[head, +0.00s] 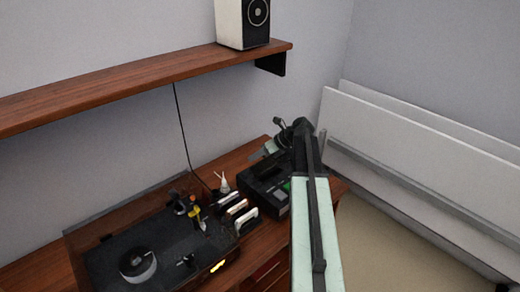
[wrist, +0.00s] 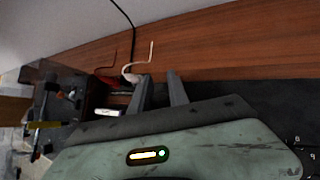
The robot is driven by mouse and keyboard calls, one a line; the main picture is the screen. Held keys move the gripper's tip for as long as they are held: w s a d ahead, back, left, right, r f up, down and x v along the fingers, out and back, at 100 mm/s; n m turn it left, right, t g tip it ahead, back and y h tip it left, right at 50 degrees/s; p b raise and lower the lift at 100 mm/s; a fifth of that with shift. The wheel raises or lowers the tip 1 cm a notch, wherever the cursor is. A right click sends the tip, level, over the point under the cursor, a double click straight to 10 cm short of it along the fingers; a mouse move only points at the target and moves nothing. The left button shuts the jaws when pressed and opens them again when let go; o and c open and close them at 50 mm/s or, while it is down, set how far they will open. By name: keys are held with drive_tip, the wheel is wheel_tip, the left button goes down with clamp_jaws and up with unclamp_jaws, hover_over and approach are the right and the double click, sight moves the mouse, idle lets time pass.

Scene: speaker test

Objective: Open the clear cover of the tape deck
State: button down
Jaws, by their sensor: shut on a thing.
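My gripper (wrist: 161,82) shows two grey fingers, a little apart. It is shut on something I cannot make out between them. In the head view the arm reaches up over a black device (head: 262,186) on the wooden desk, and the fingertips are not clear. A dark deck (head: 115,245) with a round reel-like disc (head: 138,264) and small posts lies at lower left, and looks like the tape deck. I cannot clearly make out its clear cover. Dark equipment also shows at the left of the wrist view, apart from the fingers.
Several small upright items (head: 236,212) stand between the deck and the black device. A black cable (head: 182,125) hangs down the wall. A wooden shelf (head: 130,80) with a white speaker (head: 240,22) is above. White panels (head: 420,150) lean at the right.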

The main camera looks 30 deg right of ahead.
drive_tip(key=shift+w+a+f+m+g+h+p, duration=0.1)
drive_tip(key=shift+w+f+m+g+h+p, duration=0.2)
drive_tip(key=shift+g, duration=0.35)
drive_tip(key=shift+w+f+g+h+p, duration=0.1)
drive_tip(key=shift+w+f+g+p, duration=0.3)
drive_tip(key=shift+g, duration=0.25)
